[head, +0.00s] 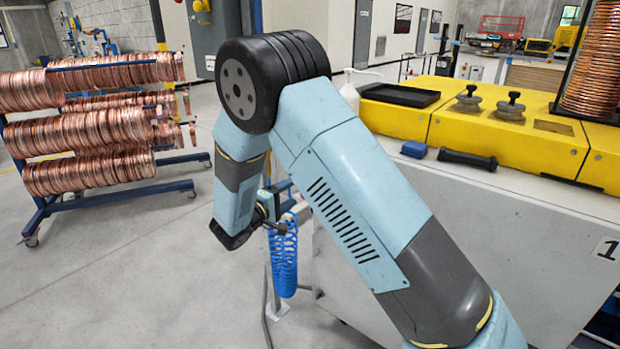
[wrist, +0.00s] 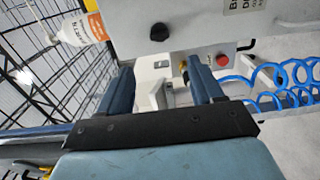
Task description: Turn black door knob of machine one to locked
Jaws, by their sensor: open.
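In the wrist view a small black knob (wrist: 159,32) sits on a white machine panel, above and beyond the fingers. It is likely the door knob, but its locked or unlocked mark is not readable. My gripper (wrist: 164,78) is open and empty, with its two blue-grey fingers apart and the knob outside them. In the head view my gripper (head: 277,221) is partly hidden by my arm, beside the left end of machine one (head: 450,240), a white cabinet with a yellow top and a "1" label. The knob is not visible in the head view.
A red button (wrist: 222,60) is right of the knob. A blue coiled hose (head: 284,262) hangs close to the gripper; it also shows in the wrist view (wrist: 285,80). A white bottle (wrist: 76,27) is at upper left. A rack of copper coils (head: 90,140) stands left, with clear floor before it.

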